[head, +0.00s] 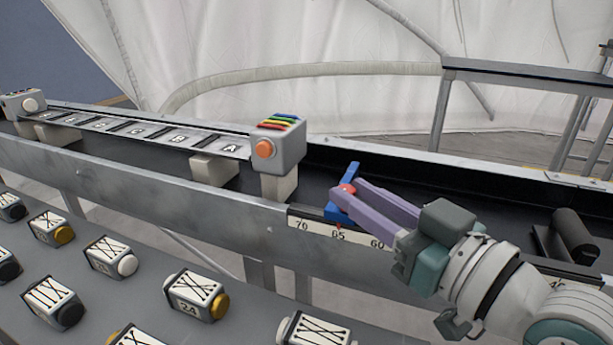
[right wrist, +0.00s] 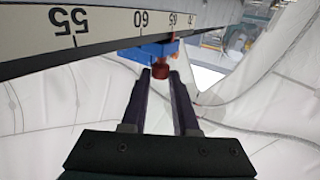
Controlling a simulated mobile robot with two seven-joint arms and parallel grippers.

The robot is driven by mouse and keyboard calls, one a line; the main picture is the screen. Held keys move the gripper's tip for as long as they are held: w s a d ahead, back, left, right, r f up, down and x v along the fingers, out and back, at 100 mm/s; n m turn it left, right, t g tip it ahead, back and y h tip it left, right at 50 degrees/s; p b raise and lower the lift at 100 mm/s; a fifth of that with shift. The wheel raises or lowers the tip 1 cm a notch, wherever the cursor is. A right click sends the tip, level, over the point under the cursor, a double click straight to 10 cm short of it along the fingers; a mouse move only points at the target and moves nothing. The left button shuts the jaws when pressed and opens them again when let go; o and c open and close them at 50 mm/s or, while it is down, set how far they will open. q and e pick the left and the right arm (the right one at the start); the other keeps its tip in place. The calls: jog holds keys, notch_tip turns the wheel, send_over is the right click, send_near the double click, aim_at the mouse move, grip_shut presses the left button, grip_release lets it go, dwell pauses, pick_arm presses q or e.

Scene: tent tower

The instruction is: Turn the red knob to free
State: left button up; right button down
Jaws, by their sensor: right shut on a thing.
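The red knob (head: 347,188) sits on a blue slider (head: 352,172) that straddles the rail above a number scale (head: 318,227). A small red pointer is near the 65 mark. My right gripper (head: 346,191) reaches in from the right with its purple fingers shut on the red knob. In the right wrist view, the knob (right wrist: 160,68) lies between the fingertips (right wrist: 161,77), under the blue slider (right wrist: 146,52). The fingers hide part of the knob, and I cannot tell its turn angle. My left gripper is out of view.
A grey box with coloured stripes and an orange button (head: 264,149) stands left of the slider, at the end of a lettered track (head: 150,134). A black roller part (head: 572,238) is on the right. Several numbered blocks lie on the grey surface (head: 120,290) in front.

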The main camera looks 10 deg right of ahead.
jog(key=c, duration=0.7)
grip_release()
jog(key=p+v, duration=0.1)
jog(key=v, duration=0.9)
jog(key=shift+r, duration=0.1)
